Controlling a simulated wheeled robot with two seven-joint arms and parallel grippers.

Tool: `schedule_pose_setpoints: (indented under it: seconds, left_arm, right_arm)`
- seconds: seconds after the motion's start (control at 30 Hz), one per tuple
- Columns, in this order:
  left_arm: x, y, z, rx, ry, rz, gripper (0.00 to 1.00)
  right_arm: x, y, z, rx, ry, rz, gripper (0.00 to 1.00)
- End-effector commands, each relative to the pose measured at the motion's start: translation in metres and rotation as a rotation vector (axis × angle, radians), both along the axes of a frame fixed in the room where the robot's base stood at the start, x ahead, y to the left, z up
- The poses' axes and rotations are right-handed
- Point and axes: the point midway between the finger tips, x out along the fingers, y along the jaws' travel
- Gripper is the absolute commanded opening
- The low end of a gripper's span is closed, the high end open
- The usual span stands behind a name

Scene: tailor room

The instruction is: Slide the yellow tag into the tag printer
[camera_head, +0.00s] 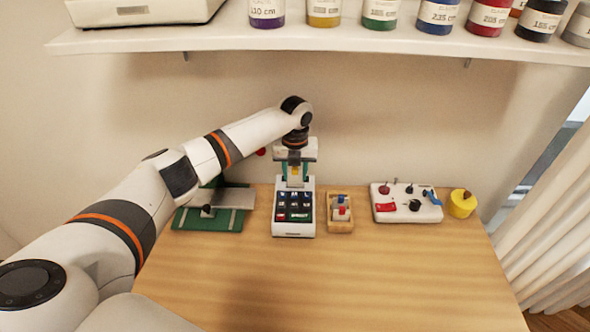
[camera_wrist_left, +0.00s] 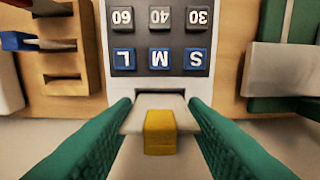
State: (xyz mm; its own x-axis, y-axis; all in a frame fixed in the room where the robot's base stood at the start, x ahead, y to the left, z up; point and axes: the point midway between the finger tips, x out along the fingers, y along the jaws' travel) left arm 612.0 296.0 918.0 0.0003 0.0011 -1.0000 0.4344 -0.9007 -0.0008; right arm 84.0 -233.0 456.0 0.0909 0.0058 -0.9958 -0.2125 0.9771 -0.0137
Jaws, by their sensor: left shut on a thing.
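The tag printer (camera_head: 294,229) is a white box with a dark keypad, standing on the table near the back. In the left wrist view its keypad (camera_wrist_left: 172,37) appears upside down, with size and number keys. My left gripper (camera_head: 295,172) points down at the printer's back end. My right gripper is not in view.
Left of the printer is a green board with a grey plate (camera_head: 233,198). Right of it are a wooden tray (camera_head: 340,226), a white board with small parts (camera_head: 406,214) and a yellow pot (camera_head: 462,205). A shelf (camera_head: 330,42) with jars hangs above. The front table is clear.

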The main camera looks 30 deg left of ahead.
Motion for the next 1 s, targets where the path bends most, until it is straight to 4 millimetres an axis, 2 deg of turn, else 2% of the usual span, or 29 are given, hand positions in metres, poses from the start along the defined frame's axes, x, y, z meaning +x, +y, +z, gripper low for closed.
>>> schedule_pose_setpoints:
  seconds: [0.97,1.0]
  left_arm:
    - [0.0,0.0,-0.031,0.0,0.001,0.0,0.18]
    - [0.0,0.0,-0.031,0.0,0.0,0.0,0.41]
  right_arm:
    - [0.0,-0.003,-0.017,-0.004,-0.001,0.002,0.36]
    - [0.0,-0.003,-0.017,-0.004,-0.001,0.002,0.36]
